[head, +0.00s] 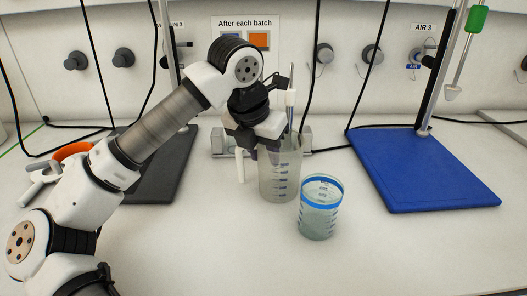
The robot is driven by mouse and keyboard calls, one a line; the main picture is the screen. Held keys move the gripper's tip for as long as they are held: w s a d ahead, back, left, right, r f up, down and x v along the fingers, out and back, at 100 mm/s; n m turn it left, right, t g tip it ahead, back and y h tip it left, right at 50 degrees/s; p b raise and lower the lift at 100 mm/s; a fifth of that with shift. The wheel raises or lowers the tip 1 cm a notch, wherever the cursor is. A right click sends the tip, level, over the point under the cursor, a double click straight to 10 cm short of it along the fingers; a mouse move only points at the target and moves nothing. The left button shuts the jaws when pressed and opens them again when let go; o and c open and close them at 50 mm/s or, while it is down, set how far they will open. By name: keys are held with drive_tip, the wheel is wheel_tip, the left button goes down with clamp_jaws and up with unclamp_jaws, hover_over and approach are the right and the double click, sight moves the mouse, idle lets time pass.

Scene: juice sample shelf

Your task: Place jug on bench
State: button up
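Two clear graduated vessels stand on the white bench (230,245) in the head view, and I cannot tell which one is the jug. The taller grey vessel (280,180) is upright near the middle, with a thin rod showing above its rim. The shorter vessel (319,212) has a blue band near its rim and stands upright in front and to the right. My gripper (256,165) points down at the taller vessel's upper left. One pale finger hangs left of that vessel with a small gap. The other finger is hidden or cannot be made out.
A blue stand base (425,175) with an upright pole is at the right. A dark stand base (160,180) lies behind my arm at the left, near an orange-and-white item (70,152). Black cables run along the back. The front and front right of the bench are clear.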

drive_tip(key=shift+r, duration=0.25)
drive_tip(key=v, duration=1.2)
drive_tip(key=shift+f, duration=0.1)
